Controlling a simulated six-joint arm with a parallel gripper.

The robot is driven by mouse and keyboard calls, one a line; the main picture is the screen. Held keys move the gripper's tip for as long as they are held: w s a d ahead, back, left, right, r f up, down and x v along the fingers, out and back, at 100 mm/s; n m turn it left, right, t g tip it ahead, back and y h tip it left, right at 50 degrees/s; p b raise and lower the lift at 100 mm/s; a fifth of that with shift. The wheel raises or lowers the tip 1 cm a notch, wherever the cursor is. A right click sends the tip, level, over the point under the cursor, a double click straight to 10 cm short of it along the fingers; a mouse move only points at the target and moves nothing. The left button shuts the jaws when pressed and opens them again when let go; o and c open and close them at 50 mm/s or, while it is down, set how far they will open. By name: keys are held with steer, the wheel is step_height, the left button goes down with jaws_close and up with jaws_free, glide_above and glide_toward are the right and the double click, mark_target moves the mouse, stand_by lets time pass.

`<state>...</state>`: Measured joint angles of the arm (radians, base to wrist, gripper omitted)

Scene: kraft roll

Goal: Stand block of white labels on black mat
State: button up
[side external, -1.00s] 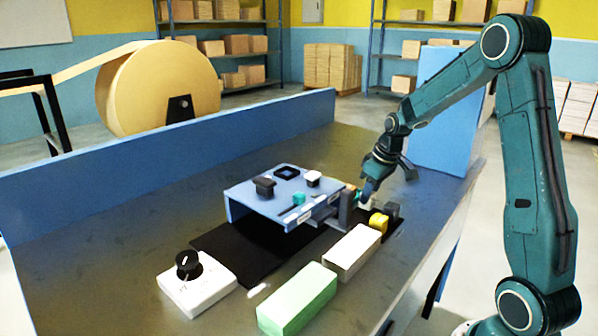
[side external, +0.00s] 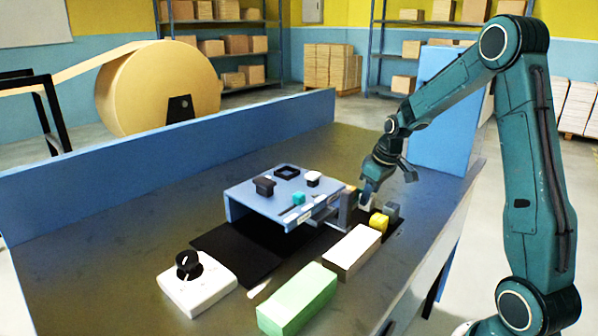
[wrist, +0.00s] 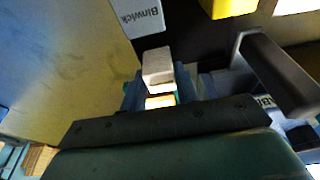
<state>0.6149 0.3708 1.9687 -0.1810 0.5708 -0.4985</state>
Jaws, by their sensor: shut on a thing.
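My gripper (side external: 369,190) is low at the right end of the blue stand, fingers pointing down. It is shut on a small white block (wrist: 158,66), which sits between the fingertips in the wrist view. The white block also shows just below the fingers in the side view (side external: 364,204). Its labels cannot be read. The black mat (wrist: 190,32) lies under and beyond the block in the wrist view. A grey block marked "Binwick" (wrist: 138,16) and a yellow block (wrist: 230,8) stand on it. Whether the white block touches the mat is not clear.
The blue stand (side external: 250,202) with small parts on top is close on the left, with a grey upright (side external: 345,210) at its end. A white-topped block (side external: 352,250), a green block (side external: 297,298) and a white dial box (side external: 198,290) lie nearer the camera.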

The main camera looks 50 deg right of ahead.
steer(key=shift+f, duration=0.45)
stand_by(0.6)
steer(key=o, duration=1.1)
steer(key=shift+c, duration=0.2)
steer(key=shift+r, duration=0.15)
steer(key=v, duration=1.3)
steer(key=shift+s+r, duration=0.15)
steer(key=shift+r, duration=0.1)
steer(key=shift+a, duration=0.1)
steer(key=s+a+r, duration=0.3)
steer(key=a, duration=0.6)
steer(key=s+a+f+t, duration=0.1)
steer(key=s+a+t, duration=0.1)
steer(key=s+a, duration=1.1)
steer(key=shift+s+a+t, duration=0.15)
steer(key=shift+s+t, duration=0.15)
steer(key=shift+s, duration=0.45)
